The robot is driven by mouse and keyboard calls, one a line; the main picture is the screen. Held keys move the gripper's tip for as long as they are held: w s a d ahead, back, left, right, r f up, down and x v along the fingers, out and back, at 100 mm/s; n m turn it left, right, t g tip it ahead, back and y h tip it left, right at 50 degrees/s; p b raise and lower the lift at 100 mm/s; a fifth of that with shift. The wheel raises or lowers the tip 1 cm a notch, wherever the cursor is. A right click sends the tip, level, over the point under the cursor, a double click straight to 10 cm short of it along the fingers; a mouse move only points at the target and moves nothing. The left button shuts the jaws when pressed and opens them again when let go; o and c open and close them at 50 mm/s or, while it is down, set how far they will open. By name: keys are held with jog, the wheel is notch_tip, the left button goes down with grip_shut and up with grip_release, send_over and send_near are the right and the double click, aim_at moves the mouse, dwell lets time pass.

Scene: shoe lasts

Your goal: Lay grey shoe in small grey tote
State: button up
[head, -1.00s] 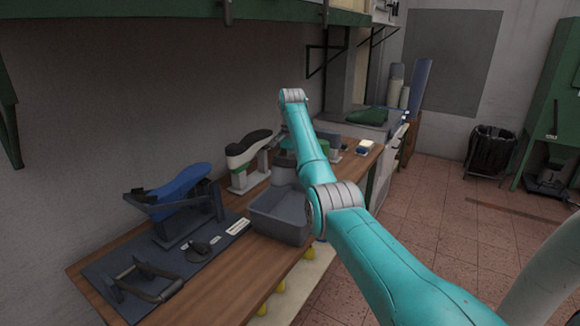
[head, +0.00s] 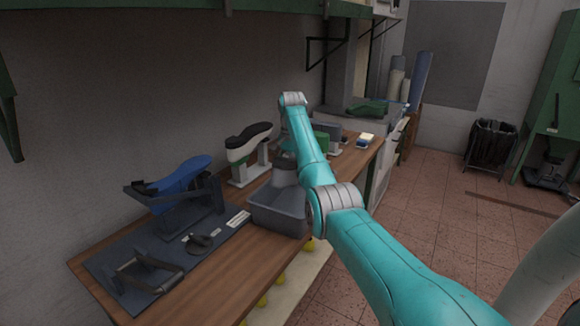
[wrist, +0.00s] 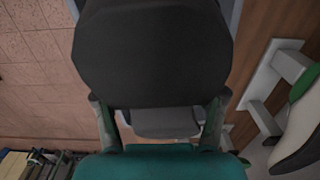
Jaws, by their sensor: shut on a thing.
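The small grey tote (head: 279,222) stands on the wooden bench, in the middle of the head view. My gripper (wrist: 159,112) shows in the wrist view with a finger at each side of a large dark grey form, which I take to be the grey shoe (wrist: 150,50). It is shut on that shoe. In the head view a grey piece of the shoe (head: 284,178) shows below my teal arm, at the back of the tote. My arm partly covers it. I cannot tell whether the shoe touches the tote.
A white shoe with a black top (head: 248,143) stands on a support behind the tote. A blue last (head: 180,186) on a dark stand is to the left, on a dark mat (head: 118,262). A green shoe (head: 325,132) is beyond my arm. The bench front is clear.

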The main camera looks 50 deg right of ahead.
jog(key=shift+f, duration=1.75)
jog(key=o, duration=1.8)
jog(key=shift+r, duration=3.75)
